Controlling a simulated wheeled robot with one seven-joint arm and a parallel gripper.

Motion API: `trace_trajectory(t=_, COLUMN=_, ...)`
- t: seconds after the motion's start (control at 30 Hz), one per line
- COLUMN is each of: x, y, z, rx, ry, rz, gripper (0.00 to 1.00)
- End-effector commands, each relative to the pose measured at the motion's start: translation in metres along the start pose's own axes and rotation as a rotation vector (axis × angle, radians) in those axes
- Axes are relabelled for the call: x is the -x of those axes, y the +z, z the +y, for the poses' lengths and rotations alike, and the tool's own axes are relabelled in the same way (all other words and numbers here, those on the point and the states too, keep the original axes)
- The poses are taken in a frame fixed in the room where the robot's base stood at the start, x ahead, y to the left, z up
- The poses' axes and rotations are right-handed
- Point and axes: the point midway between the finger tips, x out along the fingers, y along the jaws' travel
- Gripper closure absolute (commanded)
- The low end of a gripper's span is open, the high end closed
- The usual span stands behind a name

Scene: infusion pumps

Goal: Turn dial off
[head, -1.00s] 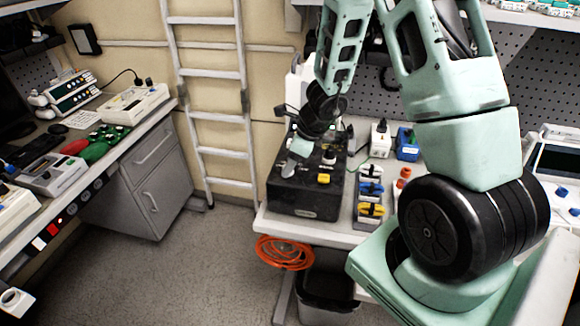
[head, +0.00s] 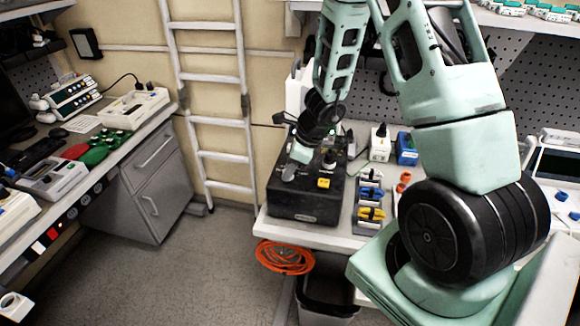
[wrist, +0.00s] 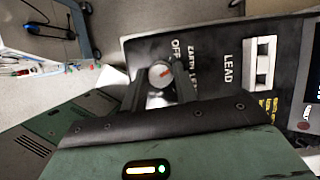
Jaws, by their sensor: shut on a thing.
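The black tester box (head: 300,205) stands on the left end of the white bench. My gripper (head: 290,171) comes down onto its top left part and hides the dial in the head view. In the wrist view, the round grey dial (wrist: 161,73) has an orange-red pointer mark. My gripper (wrist: 160,86) is shut on the dial, one dark finger on each side. The printed "OFF" label (wrist: 175,49) is just beyond the dial, up and to the right. The mark points right and slightly up in this view.
A yellow part (head: 323,183) and a black knob (head: 329,160) are on the box. A rack with blue and yellow clips (head: 370,200) stands to its right. An orange cable coil (head: 285,257) hangs below the bench edge. The floor to the left is clear.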

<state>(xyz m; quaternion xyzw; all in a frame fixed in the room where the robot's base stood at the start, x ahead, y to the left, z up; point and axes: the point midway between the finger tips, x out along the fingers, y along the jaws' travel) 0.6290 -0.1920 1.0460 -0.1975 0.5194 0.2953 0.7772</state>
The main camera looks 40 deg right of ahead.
Motion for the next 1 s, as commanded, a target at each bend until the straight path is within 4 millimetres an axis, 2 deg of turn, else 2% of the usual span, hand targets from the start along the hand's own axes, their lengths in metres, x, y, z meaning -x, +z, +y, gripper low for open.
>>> trace_trajectory(t=0.7, x=0.0011, y=0.0012, z=-0.0043, rx=0.51, ry=0.21, rz=0.001, gripper=0.93)
trace_trajectory(t=1.0, x=0.0001, y=0.0016, z=-0.0046, rx=0.641, ry=0.265, rz=0.0, gripper=0.94)
